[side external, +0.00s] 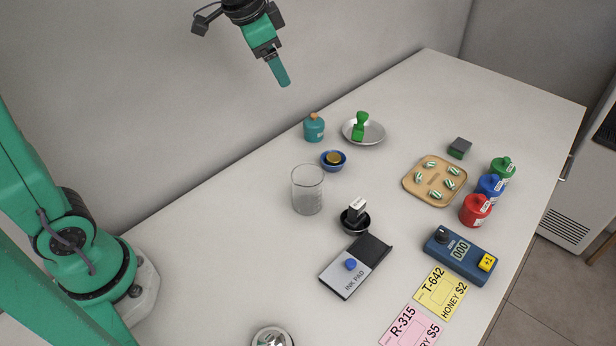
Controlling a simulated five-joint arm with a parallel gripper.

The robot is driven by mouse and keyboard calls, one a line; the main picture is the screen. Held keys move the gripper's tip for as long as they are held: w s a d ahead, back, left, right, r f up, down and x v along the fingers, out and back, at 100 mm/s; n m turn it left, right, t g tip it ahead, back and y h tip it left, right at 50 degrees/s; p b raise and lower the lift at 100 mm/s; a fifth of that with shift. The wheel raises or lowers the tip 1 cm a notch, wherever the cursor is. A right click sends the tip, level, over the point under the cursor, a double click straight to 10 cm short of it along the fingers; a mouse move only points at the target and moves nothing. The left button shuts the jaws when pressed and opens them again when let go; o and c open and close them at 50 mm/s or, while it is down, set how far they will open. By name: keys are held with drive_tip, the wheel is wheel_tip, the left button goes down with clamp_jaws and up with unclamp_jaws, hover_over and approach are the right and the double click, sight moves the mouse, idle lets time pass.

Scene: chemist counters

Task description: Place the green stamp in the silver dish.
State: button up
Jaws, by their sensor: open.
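The green stamp (361,124) stands upright in the silver dish (376,134), at its left side, toward the back of the counter. My gripper (284,84) is above and to the left of the dish, high over the counter. It is open and holds nothing, clear of the stamp. Only one finger shows clearly from this side.
A teal bottle (314,129) and a small blue bowl (333,160) stand left of the dish. A glass beaker (307,190), black dish (352,222) and ink pad (353,268) are nearer. A tan tray (418,187) and coloured bottles (490,187) stand right.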

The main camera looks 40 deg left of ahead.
drive_tip(key=s+a+f+n, duration=0.1)
drive_tip(key=s+f+n, duration=0.1)
drive_tip(key=s, duration=0.8)
drive_tip(key=s+f+n, duration=0.2)
drive_tip(key=s+n, duration=0.1)
drive_tip(key=s, duration=0.7)
drive_tip(key=shift+s+a+f+n+t, duration=0.25)
drive_tip(key=shift+a+f+n+t, duration=0.05)
drive_tip(key=shift+a+n+t, duration=0.1)
drive_tip(key=c, duration=0.5)
drive_tip(key=shift+w, duration=0.1)
